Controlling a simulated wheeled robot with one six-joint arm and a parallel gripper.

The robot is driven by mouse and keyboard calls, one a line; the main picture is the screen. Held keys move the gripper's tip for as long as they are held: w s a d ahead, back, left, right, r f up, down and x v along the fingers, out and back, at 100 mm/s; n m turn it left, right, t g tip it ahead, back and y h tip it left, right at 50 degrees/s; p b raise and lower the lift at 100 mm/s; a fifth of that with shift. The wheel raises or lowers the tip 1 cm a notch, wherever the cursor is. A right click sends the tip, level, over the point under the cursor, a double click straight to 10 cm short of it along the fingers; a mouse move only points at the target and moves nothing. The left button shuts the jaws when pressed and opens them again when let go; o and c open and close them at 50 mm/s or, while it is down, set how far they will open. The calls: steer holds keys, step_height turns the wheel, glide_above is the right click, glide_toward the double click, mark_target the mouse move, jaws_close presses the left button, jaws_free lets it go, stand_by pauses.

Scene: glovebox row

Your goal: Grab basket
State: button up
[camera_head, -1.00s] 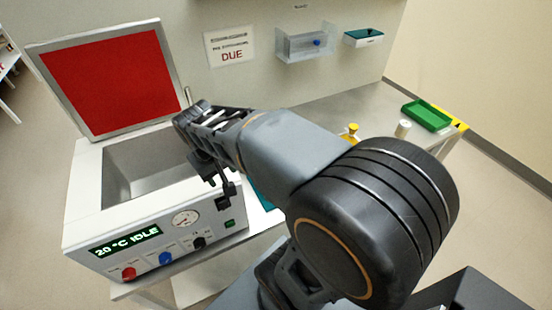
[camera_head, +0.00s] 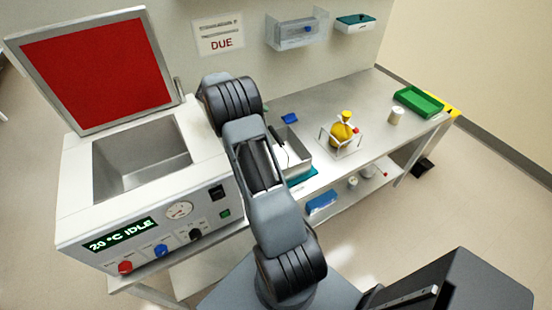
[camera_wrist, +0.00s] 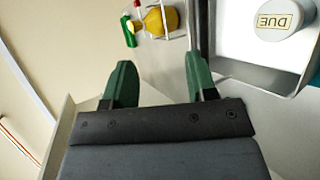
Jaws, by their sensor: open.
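A small clear or wire-framed basket (camera_head: 342,153) stands on the bench, right of the open white bath. A yellow flask (camera_head: 341,131) sits in it, with a small red-tipped item beside the flask. In the wrist view, the yellow flask (camera_wrist: 160,19) and thin pale basket edges show at the top, beyond the fingertips. My gripper (camera_wrist: 160,80) has two green fingers spread apart with nothing between them. It is apart from the basket. In the head view my arm hides most of the gripper, so its exact distance from the basket is unclear.
The white bath (camera_head: 200,170) with its red-faced lid (camera_head: 95,75) open stands left. A shallow tray (camera_head: 303,160) lies left of the basket. A green tray (camera_head: 418,101) and a white jar (camera_head: 396,115) are right.

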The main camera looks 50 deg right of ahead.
steer(key=b, duration=0.4)
glide_toward(274, 136)
steer(key=x, duration=0.4)
steer(key=shift+s+d+f, duration=0.3)
steer(key=shift+s+f, duration=0.1)
steer(key=shift+b+x, duration=0.45)
steer(key=shift+x, duration=2.55)
steer(key=shift+c, duration=0.5)
jaws_close()
steer(key=shift+r, duration=0.1)
